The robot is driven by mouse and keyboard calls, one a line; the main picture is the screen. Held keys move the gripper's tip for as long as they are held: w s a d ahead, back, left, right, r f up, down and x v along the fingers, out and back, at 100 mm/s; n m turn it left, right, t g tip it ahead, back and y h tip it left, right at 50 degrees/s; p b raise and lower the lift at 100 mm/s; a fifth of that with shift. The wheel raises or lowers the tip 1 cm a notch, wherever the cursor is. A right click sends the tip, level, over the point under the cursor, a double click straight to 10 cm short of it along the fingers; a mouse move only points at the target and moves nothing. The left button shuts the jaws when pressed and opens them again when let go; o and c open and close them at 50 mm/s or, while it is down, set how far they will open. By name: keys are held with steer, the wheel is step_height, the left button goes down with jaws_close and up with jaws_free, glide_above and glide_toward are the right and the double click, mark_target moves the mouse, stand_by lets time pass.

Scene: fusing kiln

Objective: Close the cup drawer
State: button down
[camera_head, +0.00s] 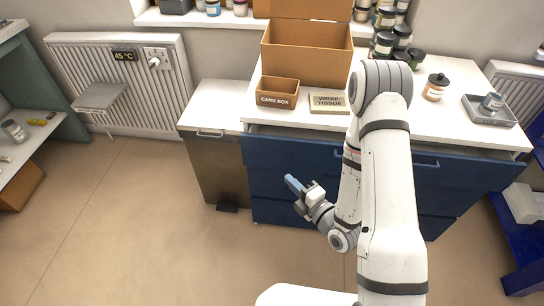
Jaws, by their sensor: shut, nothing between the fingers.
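A dark blue drawer cabinet (275,182) stands under the white worktop. Its upper left drawer front (285,150) and upper right drawer front (455,172) show below the worktop edge. A pale strip shows above the right front, which appears slightly out. I see no label naming the cup drawer, and my arm hides the middle of the cabinet. My gripper (292,184), with blue fingers, is shut and empty in front of the left drawers. I cannot tell whether it touches a front.
On the worktop stand a card box (277,93), a wrap tissue box (328,103), a large open carton (305,55), jars (436,87) and a grey tray (490,116). A bin (222,165) stands left of the cabinet. The floor in front is clear.

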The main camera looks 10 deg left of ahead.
steer(key=b+x, duration=0.6)
steer(key=b, duration=0.6)
steer(key=shift+a+f, duration=0.25)
steer(key=shift+a, duration=0.1)
steer(key=b, duration=0.3)
steer(key=shift+w+a+b, duration=0.15)
steer(key=shift+w+b, duration=0.1)
steer(key=shift+b, duration=0.1)
steer(key=shift+w+a+r, duration=0.1)
steer(key=shift+w+a, duration=0.25)
steer(key=shift+w, duration=0.6)
steer(key=shift+w+a+r, duration=0.15)
steer(key=shift+w+a, duration=0.2)
steer(key=shift+w, duration=0.6)
steer(key=shift+w+a+r, duration=0.1)
steer(key=shift+w+a, duration=0.2)
steer(key=shift+w, duration=0.65)
steer(key=shift+w, duration=0.1)
